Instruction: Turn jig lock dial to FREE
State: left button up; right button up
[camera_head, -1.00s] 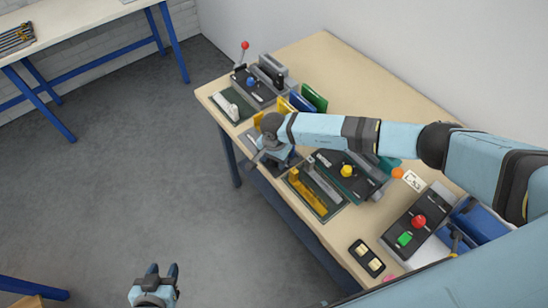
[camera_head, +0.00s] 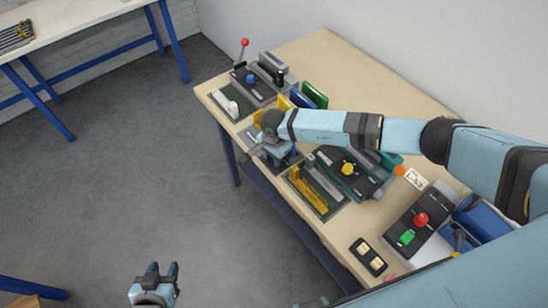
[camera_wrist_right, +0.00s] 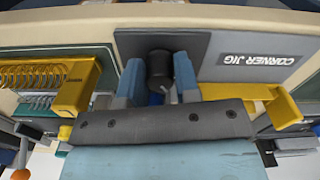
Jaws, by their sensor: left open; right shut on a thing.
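The black lock dial (camera_wrist_right: 160,70) stands on a dark plate beside the "CORNER JIG" label (camera_wrist_right: 257,59) in the right wrist view. My right gripper (camera_wrist_right: 159,82) has one finger on each side of the dial and is shut on it. In the head view my right gripper (camera_head: 262,151) is at the near edge of the bench, and the arm and wrist hide the dial. No dial markings can be read. My left gripper (camera_head: 162,269) is open and empty, low over the floor at the bottom left.
The workbench (camera_head: 345,60) holds several fixtures close by: a yellow-knobbed black unit (camera_head: 347,169), a tray with a yellow bar (camera_head: 314,194) and a blue-knobbed unit (camera_head: 251,79). A red and green button box (camera_head: 408,225) stands nearer. Yellow brackets (camera_wrist_right: 75,88) flank my right gripper.

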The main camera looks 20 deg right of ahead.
jog(key=m+b, duration=0.2)
jog(key=m, duration=0.1)
jog(key=shift+f+m, duration=0.1)
jog(key=shift+m, duration=0.3)
jog(key=m+b, duration=0.1)
jog(key=m, duration=0.2)
jog(key=shift+m, duration=0.3)
jog(key=m+b, duration=0.1)
jog(key=m, duration=0.3)
jog(key=shift+b, duration=0.3)
jog(key=shift+m+b, duration=0.35)
jog(key=shift+m, duration=1.75)
jog(key=o, duration=0.9)
jog(key=shift+r, duration=0.2)
